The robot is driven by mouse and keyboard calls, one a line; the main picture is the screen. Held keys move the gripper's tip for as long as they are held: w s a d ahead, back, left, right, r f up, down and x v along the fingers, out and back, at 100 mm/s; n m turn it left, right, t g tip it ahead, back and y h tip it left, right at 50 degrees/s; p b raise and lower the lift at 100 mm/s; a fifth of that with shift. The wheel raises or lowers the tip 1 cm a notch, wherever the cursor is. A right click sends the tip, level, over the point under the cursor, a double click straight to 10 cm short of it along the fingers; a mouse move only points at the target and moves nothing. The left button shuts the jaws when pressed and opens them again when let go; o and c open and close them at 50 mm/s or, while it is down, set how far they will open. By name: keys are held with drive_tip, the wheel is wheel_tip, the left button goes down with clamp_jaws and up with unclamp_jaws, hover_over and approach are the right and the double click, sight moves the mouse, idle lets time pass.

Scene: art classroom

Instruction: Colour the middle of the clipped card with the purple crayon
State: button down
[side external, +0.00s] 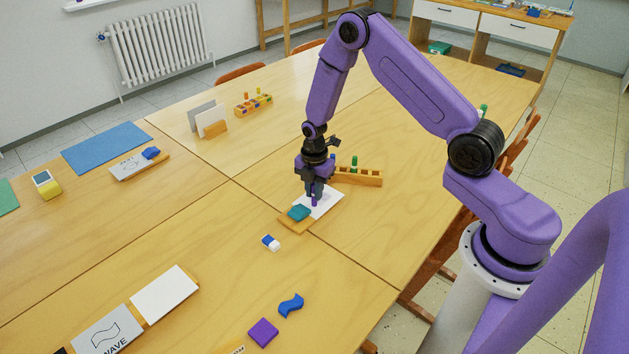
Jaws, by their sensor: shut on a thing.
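The clipped card (328,205) is white and lies on a small wooden board (293,225), with a teal clip (299,212) at its near left end. My gripper (314,192) points down over the card, shut on the purple crayon (314,201). The crayon's lower end is at or just above the card; I cannot tell whether it touches. The gripper hides part of the card, and I make out no colour mark on it.
A wooden crayon rack (365,178) with a green crayon (354,162) stands close behind my gripper. A blue-and-white eraser (270,242) lies in front of the board. A blue wavy piece (291,305) and a purple block (263,332) lie nearer. The table between is clear.

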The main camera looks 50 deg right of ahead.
drive_tip(key=d, duration=0.3)
drive_tip(key=shift+d+r, duration=0.1)
drive_tip(key=shift+d, duration=1.95)
drive_tip(key=a, duration=0.6)
drive_tip(key=shift+a, duration=0.25)
drive_tip(key=shift+w+a, duration=0.35)
drive_tip(key=shift+w, duration=0.4)
drive_tip(key=shift+s+d, duration=0.1)
drive_tip(key=shift+d, duration=3.55)
drive_tip(key=a, duration=0.7)
drive_tip(key=shift+a, duration=0.15)
wheel_tip(320, 180, up, 8)
